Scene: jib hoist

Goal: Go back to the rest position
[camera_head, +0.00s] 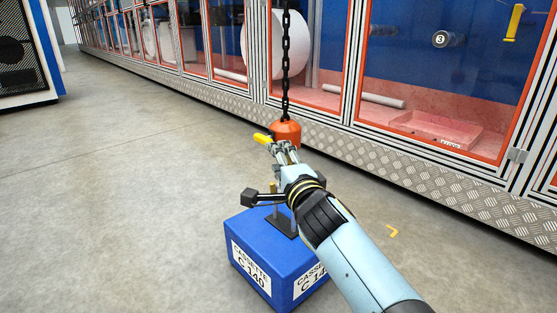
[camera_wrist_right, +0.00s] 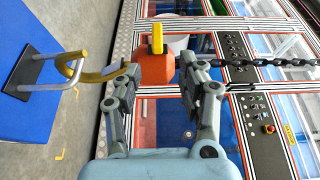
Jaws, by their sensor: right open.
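My right gripper (camera_head: 278,150) reaches in from the lower right. In the right wrist view its two fingers (camera_wrist_right: 158,72) are spread, one on each side of the orange hook block (camera_wrist_right: 155,75); I cannot tell whether they touch it. The block (camera_head: 287,132) hangs on a black chain (camera_head: 286,65) and has a yellow tab (camera_wrist_right: 157,38). A yellow hook (camera_wrist_right: 70,70) curves around the metal handle bar (camera_wrist_right: 58,58) of the blue cassette, labelled C 140 (camera_head: 285,251). The cassette stands on the floor. In the head view my gripper partly hides the hook. My left gripper is not in view.
A long row of glazed cabinets with orange frames (camera_head: 353,65) and a tread-plate base (camera_head: 420,170) runs behind the hoist. A dark panel with buttons (camera_wrist_right: 245,100) shows in the right wrist view. The grey floor (camera_head: 110,190) is clear on the left.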

